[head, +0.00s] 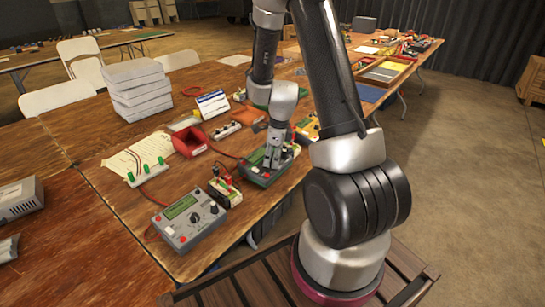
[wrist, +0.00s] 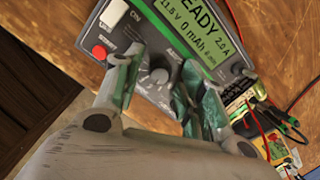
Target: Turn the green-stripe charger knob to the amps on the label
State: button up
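The green-stripe charger (wrist: 185,38) is a grey box with a green stripe and a lit screen (wrist: 205,30). The readable parts of the screen say READY, 11.5 V, 2.0 A and 0 mAh. In the head view my gripper (head: 272,158) points down over the charger (head: 256,178) and hides the knob. No label amps are readable.
A second grey charger (head: 188,222) with a green screen stands nearer the front. A battery pack with wires (head: 225,190) lies between the two.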

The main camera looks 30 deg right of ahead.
notch_tip(320, 180, up, 12)
jog(key=s, duration=0.2)
jog(key=shift+d, duration=0.4)
jog(key=shift+f, duration=0.1)
